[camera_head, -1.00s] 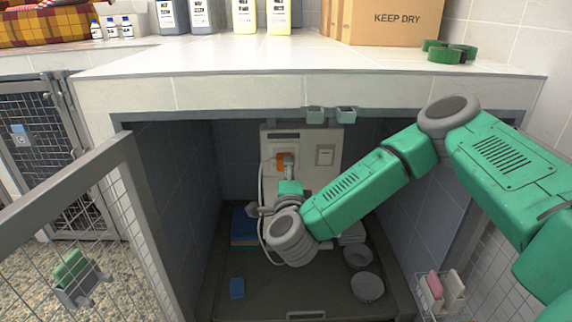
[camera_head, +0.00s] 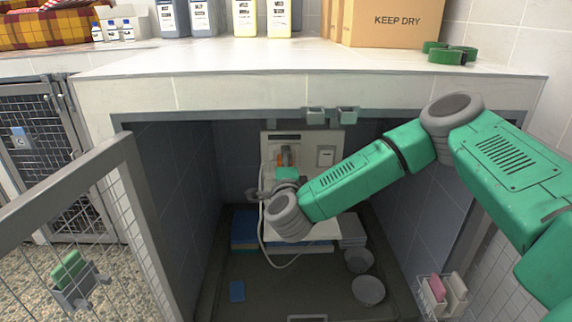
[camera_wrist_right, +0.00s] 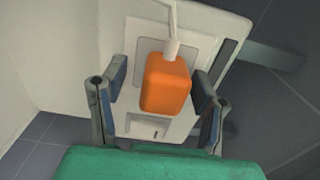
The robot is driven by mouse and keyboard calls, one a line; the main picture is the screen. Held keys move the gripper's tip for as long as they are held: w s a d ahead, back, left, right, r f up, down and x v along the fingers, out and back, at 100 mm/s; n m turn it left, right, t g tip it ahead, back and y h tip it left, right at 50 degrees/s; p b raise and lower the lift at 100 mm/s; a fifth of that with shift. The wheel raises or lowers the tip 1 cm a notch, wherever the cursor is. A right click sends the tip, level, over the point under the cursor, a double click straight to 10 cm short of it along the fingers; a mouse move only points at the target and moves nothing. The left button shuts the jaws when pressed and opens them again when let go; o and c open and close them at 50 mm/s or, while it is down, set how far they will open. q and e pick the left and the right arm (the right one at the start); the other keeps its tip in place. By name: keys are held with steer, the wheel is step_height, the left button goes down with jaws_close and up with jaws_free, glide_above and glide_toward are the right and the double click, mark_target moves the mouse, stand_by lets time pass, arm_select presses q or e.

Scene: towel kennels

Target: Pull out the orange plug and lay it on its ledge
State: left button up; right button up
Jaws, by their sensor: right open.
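The orange plug (camera_head: 283,159) sits at the pale panel (camera_head: 335,143) on the back wall of the kennel, partly hidden by my right gripper (camera_head: 283,174). In the right wrist view the orange plug (camera_wrist_right: 166,84) fills the middle, with a pale cable end on it. My right gripper (camera_wrist_right: 160,105) is open, one finger on each side of the plug, with a visible gap on both sides. A pale ledge (camera_head: 323,229) shows below the panel, partly behind my right arm. My left gripper is not in view.
The kennel side walls and top edge (camera_head: 400,92) frame my arm. Blue folded items (camera_head: 243,228) lie at the back left, and two grey bowls (camera_head: 368,290) stand on the right floor. An open mesh door (camera_head: 60,195) stands at left.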

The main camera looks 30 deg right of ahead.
steer(key=shift+a+r, duration=0.2)
steer(key=shift+a, duration=0.15)
steer(key=shift+d+f, duration=0.15)
steer(key=shift+d, duration=0.25)
steer(key=shift+a+r+p, duration=0.2)
steer(key=shift+a+p, duration=0.1)
steer(key=shift+p, duration=0.05)
steer(key=shift+d, duration=0.1)
steer(key=shift+f, duration=0.1)
jaws_close()
steer(key=shift+s, duration=0.1)
steer(key=shift+p+v, duration=0.95)
steer(key=shift+v, duration=1.95)
